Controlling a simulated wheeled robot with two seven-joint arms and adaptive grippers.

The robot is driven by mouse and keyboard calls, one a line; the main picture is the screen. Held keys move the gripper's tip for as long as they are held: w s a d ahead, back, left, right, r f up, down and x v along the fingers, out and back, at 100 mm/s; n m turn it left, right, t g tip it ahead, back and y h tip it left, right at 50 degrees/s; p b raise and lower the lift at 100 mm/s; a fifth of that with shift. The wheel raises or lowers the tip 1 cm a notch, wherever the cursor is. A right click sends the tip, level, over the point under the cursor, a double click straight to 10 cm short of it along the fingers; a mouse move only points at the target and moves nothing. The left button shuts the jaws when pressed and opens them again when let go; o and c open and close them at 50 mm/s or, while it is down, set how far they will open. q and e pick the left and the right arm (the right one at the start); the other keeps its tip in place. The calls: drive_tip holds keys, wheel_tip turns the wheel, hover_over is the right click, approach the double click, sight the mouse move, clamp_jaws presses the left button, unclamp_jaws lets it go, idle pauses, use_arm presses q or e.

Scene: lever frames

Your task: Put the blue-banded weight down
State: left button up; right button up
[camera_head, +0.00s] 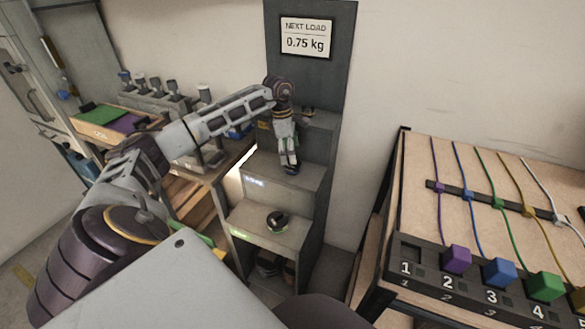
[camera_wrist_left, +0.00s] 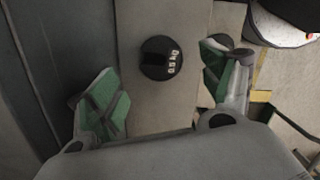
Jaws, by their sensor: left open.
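My left gripper (camera_head: 290,168) is over the middle step of the grey stepped stand (camera_head: 285,185), pointing down, open with nothing between its fingers. In the left wrist view, a round black weight marked 0.5 kg (camera_wrist_left: 161,58) lies ahead of the open green-padded fingers (camera_wrist_left: 165,95), apart from them. In the head view, a black weight (camera_head: 277,222) sits on the lower, green-labelled step. I cannot tell if it is the same one. No blue band shows on any weight; the blue-banded one cannot be picked out. My right gripper is out of view.
A sign (camera_head: 306,39) reads NEXT LOAD 0.75 kg. At right, a board (camera_head: 410,190) carries coloured cords and numbered coloured blocks. At left stand a crate (camera_head: 85,125) with green and purple pieces and a grey rack of weights (camera_head: 155,97). Dark items lie under the lower step.

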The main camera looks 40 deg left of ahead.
sight(292, 169)
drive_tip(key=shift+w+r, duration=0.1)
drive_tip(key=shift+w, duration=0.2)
use_arm(q)
drive_tip(key=shift+d+f, duration=0.1)
drive_tip(key=shift+f, duration=0.5)
drive_tip(key=f, duration=0.2)
drive_tip(key=shift+w+d+f, duration=0.2)
drive_tip(key=shift+d+f, duration=0.05)
drive_tip(key=shift+f, duration=0.1)
drive_tip(key=shift+f+b, duration=0.3)
drive_tip(key=shift+f, duration=0.25)
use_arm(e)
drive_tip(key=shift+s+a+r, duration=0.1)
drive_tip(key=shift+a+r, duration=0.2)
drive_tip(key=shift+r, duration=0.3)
use_arm(q)
drive_tip(key=c, duration=1.6)
drive_tip(key=shift+c, duration=0.2)
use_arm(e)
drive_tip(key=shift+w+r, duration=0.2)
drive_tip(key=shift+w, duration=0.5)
